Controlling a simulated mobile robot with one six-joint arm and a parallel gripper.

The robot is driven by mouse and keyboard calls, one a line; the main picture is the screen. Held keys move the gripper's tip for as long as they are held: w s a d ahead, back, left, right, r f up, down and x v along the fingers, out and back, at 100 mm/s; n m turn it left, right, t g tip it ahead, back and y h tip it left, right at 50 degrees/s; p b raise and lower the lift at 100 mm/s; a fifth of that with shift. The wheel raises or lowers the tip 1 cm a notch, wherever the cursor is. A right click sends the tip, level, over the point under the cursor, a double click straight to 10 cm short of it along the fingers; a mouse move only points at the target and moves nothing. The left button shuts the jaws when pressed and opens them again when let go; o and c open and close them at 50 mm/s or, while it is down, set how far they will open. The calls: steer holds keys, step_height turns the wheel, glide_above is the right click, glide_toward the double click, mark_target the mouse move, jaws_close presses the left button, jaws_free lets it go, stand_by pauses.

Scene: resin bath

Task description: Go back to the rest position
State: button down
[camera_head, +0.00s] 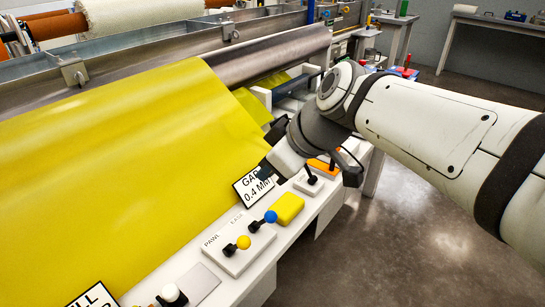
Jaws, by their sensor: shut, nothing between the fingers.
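My white and grey arm reaches in from the right edge. My gripper (266,170) is at its lower left end, over the white ledge (262,262) beside the yellow sheet (110,160). Its dark fingers are shut and empty, close to the white sign reading "GAP 0.4 MM" (254,189). The gripper overlaps part of that sign's upper edge. I cannot tell whether they touch.
On the ledge are a yellow-knobbed lever (243,242), a blue-knobbed lever (270,216), a yellow block (289,209) and a black knob (311,176). A metal roller (265,58) lies behind. Clear floor (400,240) is at the right; benches stand at the back.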

steer(key=shift+r, duration=0.3)
